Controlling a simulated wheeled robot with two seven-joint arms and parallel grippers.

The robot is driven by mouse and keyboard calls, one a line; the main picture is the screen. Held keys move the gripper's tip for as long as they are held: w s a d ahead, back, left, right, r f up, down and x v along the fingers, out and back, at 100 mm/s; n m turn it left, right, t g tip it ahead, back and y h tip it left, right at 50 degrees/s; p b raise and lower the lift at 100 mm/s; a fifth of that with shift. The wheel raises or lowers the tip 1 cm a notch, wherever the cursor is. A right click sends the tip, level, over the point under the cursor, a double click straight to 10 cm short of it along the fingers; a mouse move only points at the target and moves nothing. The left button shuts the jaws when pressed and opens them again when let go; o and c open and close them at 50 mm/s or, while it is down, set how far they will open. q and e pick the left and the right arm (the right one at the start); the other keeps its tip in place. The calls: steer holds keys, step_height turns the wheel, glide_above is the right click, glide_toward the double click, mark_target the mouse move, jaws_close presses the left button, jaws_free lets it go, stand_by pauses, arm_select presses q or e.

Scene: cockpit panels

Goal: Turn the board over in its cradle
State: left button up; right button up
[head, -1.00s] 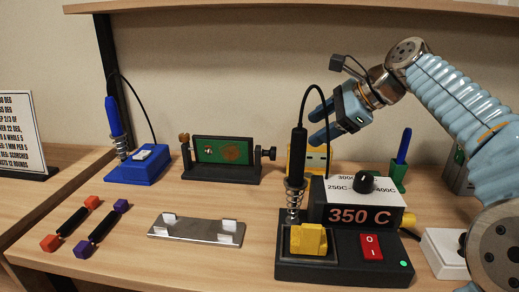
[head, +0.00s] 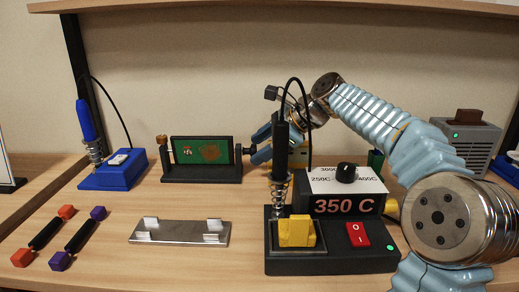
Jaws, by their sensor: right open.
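The green board (head: 202,150) stands upright in its black cradle (head: 200,178) at the back of the table, with a round brown patch facing me. A brown knob (head: 161,142) sits on the cradle's left end. A dark knob (head: 247,150) sits on its right end. My right gripper (head: 259,146) is open, its blue fingers pointing left at the right knob. Whether they touch the knob I cannot tell. The soldering iron in front partly hides this gripper. The left gripper is not in view.
A soldering station (head: 340,262) marked 350 C, with its upright iron (head: 281,150), stands in front of my right arm. A blue iron stand (head: 113,172) is left of the cradle. A metal tray (head: 180,233) and two dark bars with coloured ends lie in front.

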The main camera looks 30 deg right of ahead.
steer(key=shift+w+a+f, duration=0.15)
steer(key=shift+f, duration=0.05)
steer(key=c, duration=1.1)
steer(key=shift+o, duration=0.3)
steer(key=n+t+b, duration=0.1)
steer(key=b, duration=0.2)
steer(key=f+t+h+b, duration=0.1)
steer(key=b, duration=0.2)
steer(key=shift+s+a+n+t, duration=0.2)
steer(key=shift+n+t, duration=0.2)
steer(key=shift+r+t+b, duration=0.25)
steer(key=shift+t+b, duration=0.15)
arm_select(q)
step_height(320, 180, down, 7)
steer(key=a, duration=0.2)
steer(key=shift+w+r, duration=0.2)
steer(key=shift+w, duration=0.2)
arm_select(e)
steer(key=shift+r, duration=0.1)
